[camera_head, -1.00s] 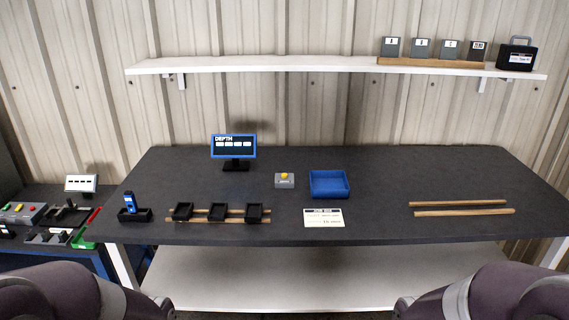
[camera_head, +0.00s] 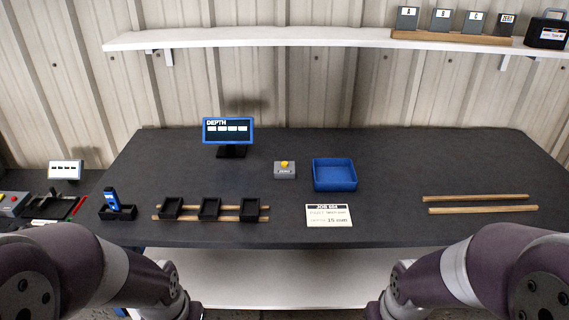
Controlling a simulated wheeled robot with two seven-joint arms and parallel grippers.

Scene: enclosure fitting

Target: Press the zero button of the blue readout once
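The blue readout (camera_head: 228,133) stands on the dark table at the back left of centre, with "DEPTH" and a row of pale digit boxes on its screen. I cannot read any label on that box. My two arms reach in at the bottom left and bottom right, in front of the table edge. Neither gripper shows in the picture; both lie below its lower edge.
A blue tray (camera_head: 334,186), a job card (camera_head: 329,222), black holders (camera_head: 210,208) on wooden rails, a blue handheld device (camera_head: 112,199) in a dock and two wooden strips (camera_head: 480,210) lie on the table. A shelf (camera_head: 270,40) holds labelled blocks. The table middle is mostly clear.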

